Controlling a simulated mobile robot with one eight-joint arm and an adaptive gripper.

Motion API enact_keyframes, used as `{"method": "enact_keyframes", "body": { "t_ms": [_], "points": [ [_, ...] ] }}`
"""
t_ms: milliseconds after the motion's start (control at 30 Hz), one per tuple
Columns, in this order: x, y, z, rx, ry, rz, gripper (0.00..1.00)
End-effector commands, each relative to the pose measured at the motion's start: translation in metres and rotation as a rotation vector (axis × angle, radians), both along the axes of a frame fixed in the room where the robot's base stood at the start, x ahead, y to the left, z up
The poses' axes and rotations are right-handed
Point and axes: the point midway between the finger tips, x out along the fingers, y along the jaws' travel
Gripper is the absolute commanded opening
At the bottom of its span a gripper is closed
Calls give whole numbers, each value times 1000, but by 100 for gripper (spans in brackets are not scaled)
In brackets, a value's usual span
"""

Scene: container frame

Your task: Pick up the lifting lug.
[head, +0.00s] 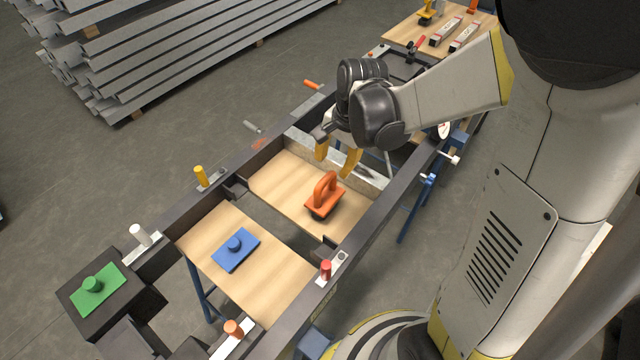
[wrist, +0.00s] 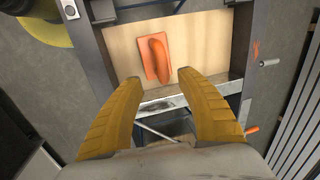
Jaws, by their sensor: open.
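The orange lifting lug (head: 325,193), a flat plate with an arched handle, lies on a wooden board inside the dark steel frame. It also shows in the wrist view (wrist: 157,60), just beyond the fingertips and roughly centred between them. My gripper (head: 335,166) has two yellow fingers spread apart with nothing between them. In the head view it hangs above and behind the lug, near the grey cross plate, apart from the lug. The wrist view shows the open fingers (wrist: 160,80) on either side, not touching the lug.
A blue plate with a knob (head: 235,249) lies on the nearer board, and a green one (head: 95,287) on the frame's corner block. Upright coloured handles, including a red one (head: 326,270), stand along the frame rails. The grey cross plate (head: 300,138) stands behind the lug.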

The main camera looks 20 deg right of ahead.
Motion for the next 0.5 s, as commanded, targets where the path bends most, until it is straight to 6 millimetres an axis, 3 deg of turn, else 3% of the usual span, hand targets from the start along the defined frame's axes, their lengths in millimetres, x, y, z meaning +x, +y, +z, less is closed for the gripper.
{"method": "enact_keyframes", "body": {
  "t_ms": [100,367,500],
  "points": [
    [4,3,-25,-1,-1,1,45],
    [9,7,-48,-1,-2,3,45],
    [14,12,-71,-1,-2,4,45]
  ]
}}
